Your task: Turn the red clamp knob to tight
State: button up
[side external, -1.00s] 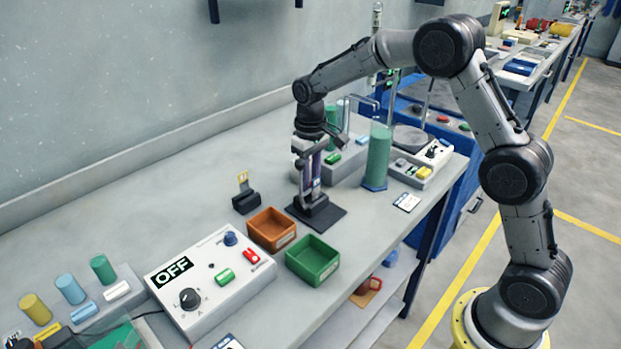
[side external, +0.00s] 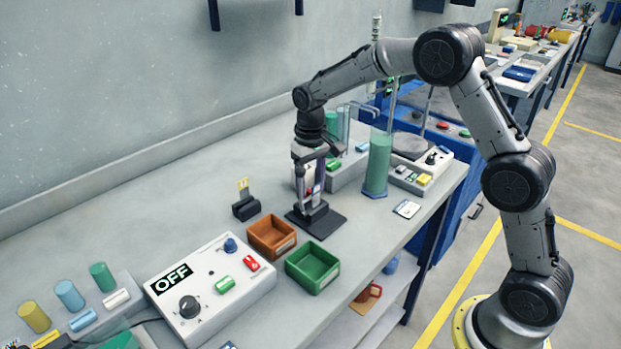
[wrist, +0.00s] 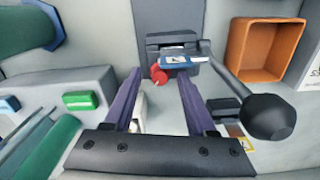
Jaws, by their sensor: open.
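The red clamp knob (wrist: 158,74) shows in the wrist view on the front of a dark clamp stand (wrist: 172,40), beside a blue-and-white label. It shows as a small red spot in the side view (side external: 310,190). The stand's dark base (side external: 328,224) rests on the bench. My gripper (wrist: 160,76) is open, with its purple fingers to the left and right of the knob in the picture. I see no clear contact. In the side view my gripper (side external: 309,184) is low over the stand and partly hides it.
A lever with a black ball (wrist: 268,117) sticks out right of the fingers. An orange bin (side external: 272,238) and a green bin (side external: 312,268) stand in front of the stand. A green cylinder (side external: 377,165) stands to its right.

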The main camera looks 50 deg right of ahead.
notch_tip(320, 180, up, 14)
dwell(0.5)
jog(key=shift+f, duration=0.1)
jog(key=s+a+r+t, duration=0.1)
jog(key=s+r+t, duration=0.1)
jog(key=s+r, duration=0.55)
jog(key=s+r+t, duration=0.2)
jog(key=s+r, duration=0.2)
jog(key=s, duration=0.6)
jog(key=s+f+n+t, duration=0.1)
jog(key=s+f, duration=1.1)
jog(key=s, duration=0.2)
jog(key=shift+s+a+n+t, duration=0.15)
jog(key=shift+a+n+t, duration=0.15)
jog(key=shift+n, duration=0.1)
